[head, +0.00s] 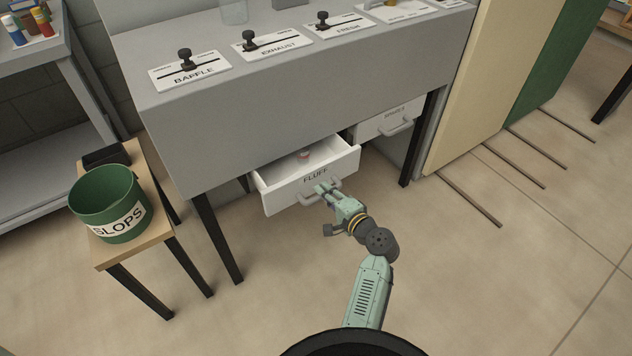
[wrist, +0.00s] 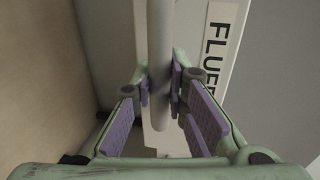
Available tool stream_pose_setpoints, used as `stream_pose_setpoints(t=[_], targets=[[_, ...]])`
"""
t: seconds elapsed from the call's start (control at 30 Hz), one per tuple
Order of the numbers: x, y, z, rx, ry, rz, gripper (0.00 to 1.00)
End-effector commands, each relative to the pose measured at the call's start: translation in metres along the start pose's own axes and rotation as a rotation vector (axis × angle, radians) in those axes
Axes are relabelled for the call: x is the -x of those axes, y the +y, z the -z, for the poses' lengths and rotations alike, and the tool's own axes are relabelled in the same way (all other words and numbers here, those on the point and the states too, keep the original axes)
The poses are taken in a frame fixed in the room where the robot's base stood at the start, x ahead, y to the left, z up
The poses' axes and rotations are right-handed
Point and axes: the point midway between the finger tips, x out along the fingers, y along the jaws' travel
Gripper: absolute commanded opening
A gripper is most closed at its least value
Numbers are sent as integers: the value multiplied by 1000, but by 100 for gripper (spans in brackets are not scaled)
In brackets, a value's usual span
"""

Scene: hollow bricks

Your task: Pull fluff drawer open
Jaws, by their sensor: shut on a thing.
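The white drawer labelled FLUFF (head: 284,198) stands pulled out from under the grey bench, and its inside shows from above. A small reddish-and-white item (head: 304,155) lies in it toward the back. My gripper (head: 324,189) is at the drawer's front. In the wrist view the gripper's purple pads (wrist: 162,85) are on both sides of the grey bar handle (wrist: 158,45), shut on it. The FLUFF label (wrist: 216,45) shows beside the handle there. The handle also shows in the head view (head: 309,200), partly hidden by the gripper.
A second drawer (head: 385,121) to the right is closed. The grey bench (head: 300,90) carries sliders labelled BAFFLE, EXHAUST and FRESH. A green SLOPS bucket (head: 112,205) stands on a small wooden table at left. Bench legs flank the drawer. The floor in front is clear.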

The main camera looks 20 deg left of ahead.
Motion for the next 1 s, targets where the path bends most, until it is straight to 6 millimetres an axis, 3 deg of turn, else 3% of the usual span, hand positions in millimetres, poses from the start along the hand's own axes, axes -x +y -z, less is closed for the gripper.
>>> stream_pose_setpoints(t=[0.2, 0.5, 0.7, 1.0], targets=[[58, 12, 0, -4, 3, -1, 0], [115, 24, 0, -2, 2, 0, 0], [134, 28, 0, -1, 1, 1, 0], [141, 29, 0, 0, 0, 1, 0]])
